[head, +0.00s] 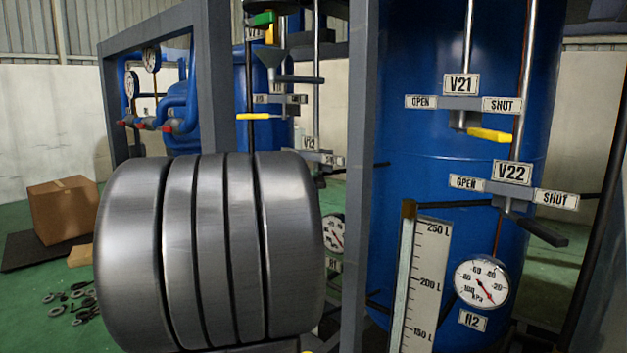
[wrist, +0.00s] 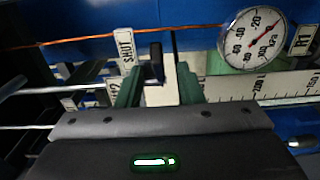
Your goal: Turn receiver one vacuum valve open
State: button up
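The receiver one valve is labelled V12 (head: 309,143); it stands partly behind my arm in the head view. Its SHUT plate (wrist: 126,47) shows rotated in the wrist view, and part of its label plate (wrist: 116,87) shows below that. A black valve handle (wrist: 154,64) lies between the two green fingers of my gripper (wrist: 158,80), closer to the left finger. The fingers stand apart, and I cannot tell whether either touches the handle. The R1 pressure gauge (wrist: 253,39) is at upper right in the wrist view. My gripper is hidden in the head view.
On the nearer blue tank are V21 (head: 461,84) with a yellow handle (head: 489,135) and V22 (head: 513,173) with a black handle (head: 535,231). A grey frame post (head: 358,180) stands beside my arm. Thin rods and an orange line (wrist: 90,37) run close to the gripper.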

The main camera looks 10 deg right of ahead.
aim_at(319, 178)
jog(key=x, duration=0.3)
jog(key=shift+w+a+r, duration=0.1)
jog(key=shift+w+a, duration=0.05)
jog(key=shift+w, duration=0.1)
jog(key=shift+w+d+p, duration=0.35)
jog(key=shift+d, duration=0.3)
grip_shut()
